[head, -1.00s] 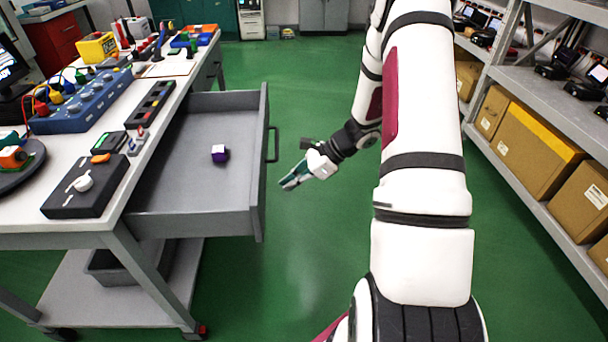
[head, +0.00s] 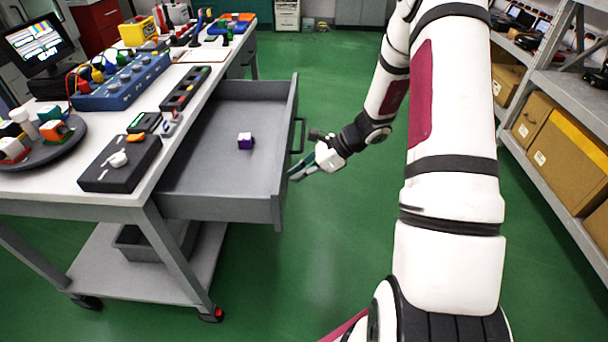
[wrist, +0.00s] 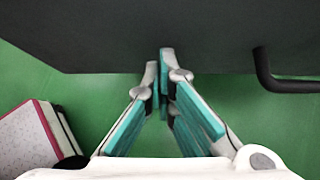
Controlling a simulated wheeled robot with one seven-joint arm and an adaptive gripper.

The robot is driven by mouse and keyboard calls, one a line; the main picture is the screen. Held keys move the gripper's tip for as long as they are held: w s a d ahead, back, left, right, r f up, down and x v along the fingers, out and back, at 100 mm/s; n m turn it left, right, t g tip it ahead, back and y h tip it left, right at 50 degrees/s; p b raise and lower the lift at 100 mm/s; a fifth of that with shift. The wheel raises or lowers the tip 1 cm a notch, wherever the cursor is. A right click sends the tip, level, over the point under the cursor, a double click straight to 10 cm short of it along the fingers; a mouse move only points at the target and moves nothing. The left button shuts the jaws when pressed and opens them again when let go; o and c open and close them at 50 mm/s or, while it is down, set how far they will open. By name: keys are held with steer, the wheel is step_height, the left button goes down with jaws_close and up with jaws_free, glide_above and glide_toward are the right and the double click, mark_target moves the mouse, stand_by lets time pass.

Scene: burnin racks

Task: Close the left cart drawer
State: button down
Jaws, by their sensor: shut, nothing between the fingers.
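The cart drawer (head: 225,142) is pulled out from the cart on the left, with a purple and white cube (head: 245,141) inside it. Its dark handle (head: 299,134) is on the outer face of the front panel (head: 287,160). My gripper (head: 292,178) is shut and empty, beside that panel on the near side of the handle. In the wrist view my gripper's fingertips (wrist: 159,52) come together at the lower edge of the dark front panel (wrist: 120,30). The handle (wrist: 268,70) is right of the fingers there. I cannot tell whether the tips touch the panel.
The cart's white top (head: 95,187) holds a black control box (head: 120,163), a blue device (head: 120,82) and a round dark tray (head: 40,150). A lower shelf carries a grey bin (head: 135,240). Shelving with cardboard boxes (head: 562,140) stands right. Green floor (head: 330,250) between is clear.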

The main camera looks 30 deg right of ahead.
steer(key=b, duration=0.2)
glide_toward(199, 183)
steer(key=w+a, duration=0.1)
steer(key=a, duration=0.1)
steer(key=w+a+f, duration=0.1)
steer(key=a, duration=0.1)
steer(key=w+a+f, duration=0.1)
steer(key=w+a, duration=0.1)
steer(key=shift+a+r, duration=0.1)
steer(key=shift+a, duration=0.25)
